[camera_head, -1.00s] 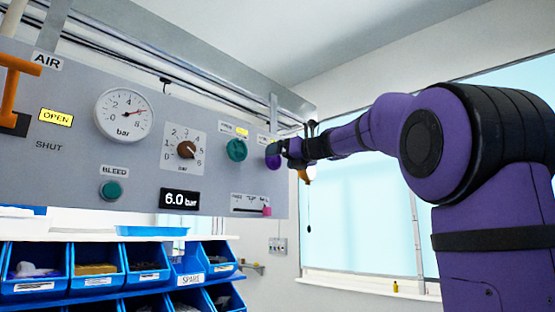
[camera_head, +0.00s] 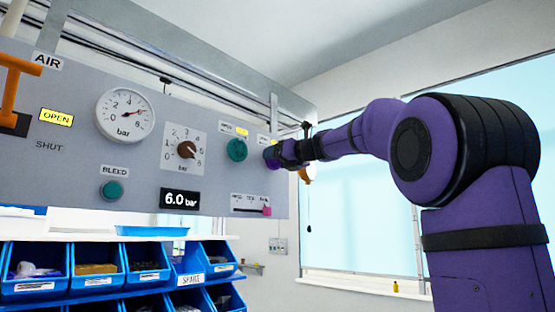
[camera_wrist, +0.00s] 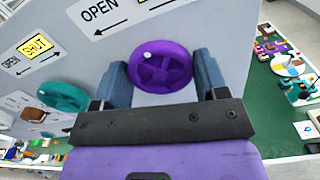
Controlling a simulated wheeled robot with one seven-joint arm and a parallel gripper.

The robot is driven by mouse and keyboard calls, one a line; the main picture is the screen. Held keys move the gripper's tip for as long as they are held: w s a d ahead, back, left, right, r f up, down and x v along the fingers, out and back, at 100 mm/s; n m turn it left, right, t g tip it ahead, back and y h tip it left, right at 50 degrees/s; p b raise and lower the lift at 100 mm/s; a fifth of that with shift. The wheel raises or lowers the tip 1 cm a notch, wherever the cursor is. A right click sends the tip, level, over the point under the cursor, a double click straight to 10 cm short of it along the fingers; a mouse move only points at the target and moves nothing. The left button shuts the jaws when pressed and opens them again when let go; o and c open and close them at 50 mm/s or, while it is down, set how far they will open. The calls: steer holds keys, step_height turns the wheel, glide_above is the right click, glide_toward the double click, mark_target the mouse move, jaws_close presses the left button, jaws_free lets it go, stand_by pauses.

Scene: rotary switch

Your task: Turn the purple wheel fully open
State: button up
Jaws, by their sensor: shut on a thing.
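The purple wheel (camera_wrist: 161,67) is mounted on the grey panel. In the wrist view it sits between the two blue-grey fingers of my gripper (camera_wrist: 161,72), which are shut on its sides. A white dot shows on the upper left of its rim. An OPEN label with a left-pointing arrow (camera_wrist: 105,13) is on the panel above it. In the head view my gripper (camera_head: 276,155) is at the panel's right end and covers most of the wheel.
A teal wheel (camera_head: 237,149) is to the left, with a lit SHUT label (camera_wrist: 37,45) above it. A brown knob (camera_head: 186,149), a pressure gauge (camera_head: 125,115) and an orange handle (camera_head: 14,85) are further left. Blue bins (camera_head: 95,268) stand below the panel.

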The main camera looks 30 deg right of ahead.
steer(key=shift+n, duration=0.3)
steer(key=n, duration=2.2)
steer(key=shift+a+f+n, duration=0.2)
steer(key=shift+f+n, duration=0.1)
steer(key=shift+f, duration=0.05)
steer(key=n, duration=0.4)
steer(key=shift+f+n, duration=0.1)
steer(key=shift+n, duration=0.2)
steer(key=n, duration=0.4)
steer(key=shift+d, duration=0.1)
steer(key=shift+f+n, duration=0.1)
steer(key=shift+n, duration=1.8)
steer(key=o, duration=0.9)
